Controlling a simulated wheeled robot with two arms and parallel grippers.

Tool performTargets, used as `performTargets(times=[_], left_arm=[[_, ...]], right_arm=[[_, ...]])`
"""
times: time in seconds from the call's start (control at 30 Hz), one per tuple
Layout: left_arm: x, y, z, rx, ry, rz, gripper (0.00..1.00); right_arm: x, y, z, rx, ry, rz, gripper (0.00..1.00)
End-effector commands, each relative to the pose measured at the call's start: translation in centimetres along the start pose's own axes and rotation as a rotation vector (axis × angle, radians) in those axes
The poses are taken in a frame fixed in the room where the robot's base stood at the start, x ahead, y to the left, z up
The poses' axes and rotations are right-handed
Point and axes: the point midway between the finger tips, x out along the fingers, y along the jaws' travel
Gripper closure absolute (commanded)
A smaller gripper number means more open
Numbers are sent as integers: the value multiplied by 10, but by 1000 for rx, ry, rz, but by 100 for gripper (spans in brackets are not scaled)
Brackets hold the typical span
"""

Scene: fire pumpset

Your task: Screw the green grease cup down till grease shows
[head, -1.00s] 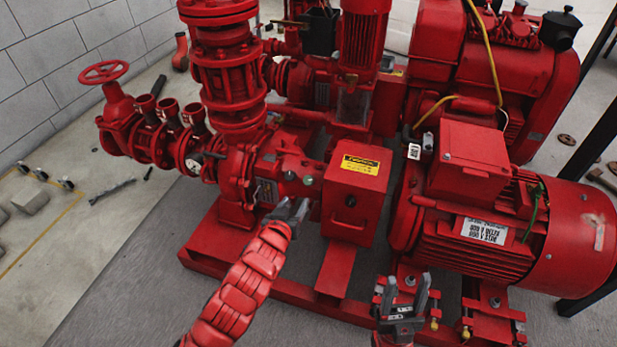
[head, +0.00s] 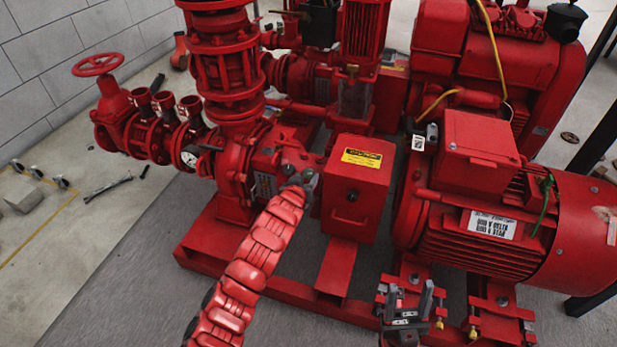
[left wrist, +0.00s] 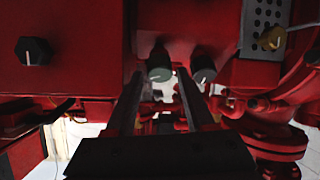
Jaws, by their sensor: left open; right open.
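The green grease cup (left wrist: 160,70) shows in the left wrist view as a short round cap with a pale green end, below the red housing. It lies between the far ends of my left gripper's (left wrist: 159,88) two open fingers; I cannot tell whether they touch it. A darker, similar cap (left wrist: 203,70) sits just right of it, beside the right finger. In the head view my left gripper (head: 301,179) is at the pump's bearing housing and largely covers the cup area. My right gripper (head: 430,294) is open and empty, low in front of the motor. No grease is discernible.
A red box with a yellow label (head: 358,180) stands immediately right of my left gripper. The red motor (head: 500,215) is behind my right gripper. A black knob (left wrist: 35,51) and a brass fitting (left wrist: 272,38) flank the caps.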

Motion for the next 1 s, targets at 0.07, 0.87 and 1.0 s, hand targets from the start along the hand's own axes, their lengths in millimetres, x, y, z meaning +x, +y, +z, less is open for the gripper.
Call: performTargets(times=[0.07, 0.87, 1.0], left_arm=[[12, 1, 1, -2, 2, 0, 46], [38, 0, -1, -1, 2, 0, 70], [38, 0, -1, -1, 2, 0, 95]], right_arm=[[-6, -1, 0, -1, 4, -5, 47], [-12, -1, -2, -6, 18, -20, 47], [-12, -1, -2, -6, 18, -20, 47]])
